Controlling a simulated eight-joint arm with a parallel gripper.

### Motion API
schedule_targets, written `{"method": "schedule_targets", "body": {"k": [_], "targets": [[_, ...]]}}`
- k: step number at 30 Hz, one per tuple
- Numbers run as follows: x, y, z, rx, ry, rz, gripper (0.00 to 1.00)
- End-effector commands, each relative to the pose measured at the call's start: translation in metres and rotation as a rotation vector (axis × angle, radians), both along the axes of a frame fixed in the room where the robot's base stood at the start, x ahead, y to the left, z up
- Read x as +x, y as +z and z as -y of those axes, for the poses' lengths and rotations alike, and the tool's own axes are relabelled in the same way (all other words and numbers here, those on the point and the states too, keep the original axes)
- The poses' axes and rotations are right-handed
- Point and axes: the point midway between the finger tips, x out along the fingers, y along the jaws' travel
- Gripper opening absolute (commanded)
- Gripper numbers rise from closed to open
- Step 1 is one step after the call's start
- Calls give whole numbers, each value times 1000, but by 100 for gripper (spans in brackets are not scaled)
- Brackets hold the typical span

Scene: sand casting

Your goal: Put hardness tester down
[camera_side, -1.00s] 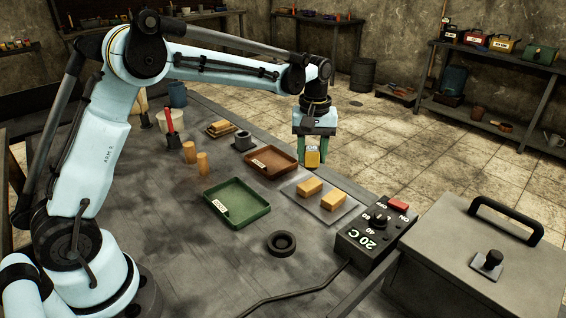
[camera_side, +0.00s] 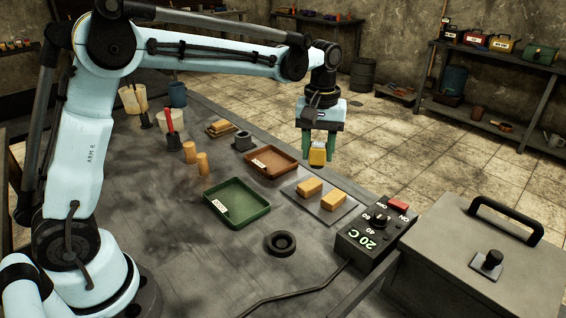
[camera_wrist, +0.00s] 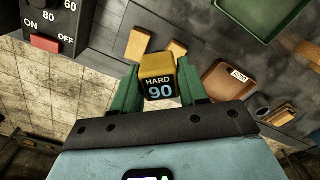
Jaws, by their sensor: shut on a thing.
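The hardness tester (camera_side: 317,155) is a small yellow and dark block. In the wrist view the hardness tester (camera_wrist: 158,77) shows a dark face reading "HARD 90". My gripper (camera_side: 320,150) is shut on it, with green fingers on both sides, also seen in the wrist view (camera_wrist: 160,88). In the side view the tester hangs in the air above the far edge of the bench, near the grey plate (camera_side: 322,214) that carries two tan blocks (camera_side: 310,187) (camera_side: 333,199).
A brown tray (camera_side: 272,162) and a green tray (camera_side: 237,204) lie left of the plate. A dark ring (camera_side: 281,243) sits in front. A control box reading "20 C" (camera_side: 374,236) and a large grey box (camera_side: 480,262) stand at right. Bare bench lies around the ring.

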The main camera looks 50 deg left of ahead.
Motion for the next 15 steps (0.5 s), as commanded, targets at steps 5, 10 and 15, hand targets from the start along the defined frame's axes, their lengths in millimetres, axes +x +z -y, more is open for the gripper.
{"method": "schedule_targets", "body": {"k": [5,10,15], "targets": [[-48,14,52,0,-166,0,13],[-98,20,88,1,-320,0,13],[-151,20,113,0,-470,0,14]]}}
